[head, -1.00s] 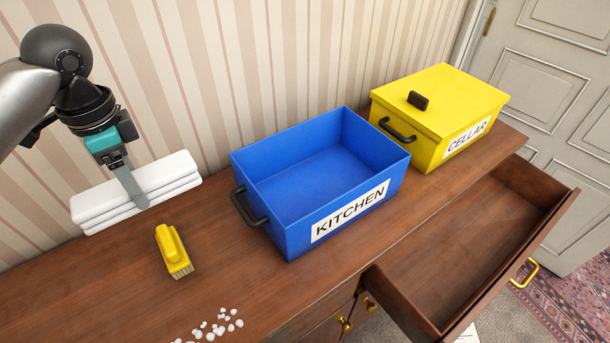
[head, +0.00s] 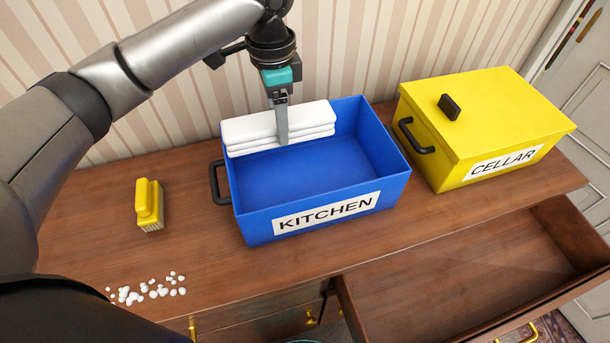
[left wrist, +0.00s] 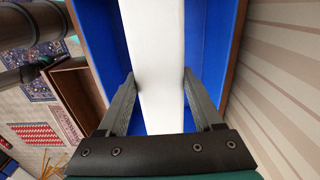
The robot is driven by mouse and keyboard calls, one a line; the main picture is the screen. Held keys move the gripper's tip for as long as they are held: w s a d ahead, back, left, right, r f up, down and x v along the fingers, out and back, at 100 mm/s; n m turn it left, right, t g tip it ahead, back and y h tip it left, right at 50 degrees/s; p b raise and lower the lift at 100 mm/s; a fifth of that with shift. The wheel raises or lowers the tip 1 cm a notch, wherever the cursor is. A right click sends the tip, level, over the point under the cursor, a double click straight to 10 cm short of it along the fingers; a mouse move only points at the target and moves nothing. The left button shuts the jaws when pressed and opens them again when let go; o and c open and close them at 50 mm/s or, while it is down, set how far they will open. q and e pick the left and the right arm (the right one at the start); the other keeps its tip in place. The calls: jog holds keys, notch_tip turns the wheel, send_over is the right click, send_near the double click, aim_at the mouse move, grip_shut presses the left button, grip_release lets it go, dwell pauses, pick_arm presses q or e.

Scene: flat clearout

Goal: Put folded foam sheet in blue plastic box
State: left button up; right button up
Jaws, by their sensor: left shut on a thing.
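The white folded foam sheet (head: 305,123) is a stack of flat layers. My left gripper (head: 281,138) is shut on it and holds it over the back left part of the blue plastic box (head: 328,216). The box is open, labelled KITCHEN, and stands on the wooden dresser top. In the left wrist view the foam sheet (left wrist: 157,60) runs between the two fingers (left wrist: 158,88), with blue box walls (left wrist: 222,50) on both sides. Whether the foam touches the box floor cannot be told. My right gripper is not in view.
A yellow lidded box (head: 475,130) labelled CELLAR stands to the right. A yellow brush (head: 149,204) and several white pellets (head: 145,290) lie on the dresser top (head: 190,237) to the left. An open drawer (head: 470,290) juts out in front. A striped wall is behind.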

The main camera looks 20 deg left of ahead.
pick_arm(q)
notch_tip(320, 180, down, 12)
jog(key=shift+a+f+b, duration=0.1)
jog(key=shift+f+b, duration=0.1)
jog(key=shift+b, duration=0.85)
notch_tip(320, 180, down, 4)
jog(key=shift+f+b, duration=0.2)
jog(key=shift+b, duration=0.3)
jog(key=shift+f, duration=0.2)
jog(key=shift+f, duration=0.15)
jog(key=o, duration=1.3)
jog(key=shift+o, duration=0.2)
notch_tip(320, 180, up, 12)
jog(key=shift+r+p, duration=0.2)
jog(key=shift+p, duration=1.05)
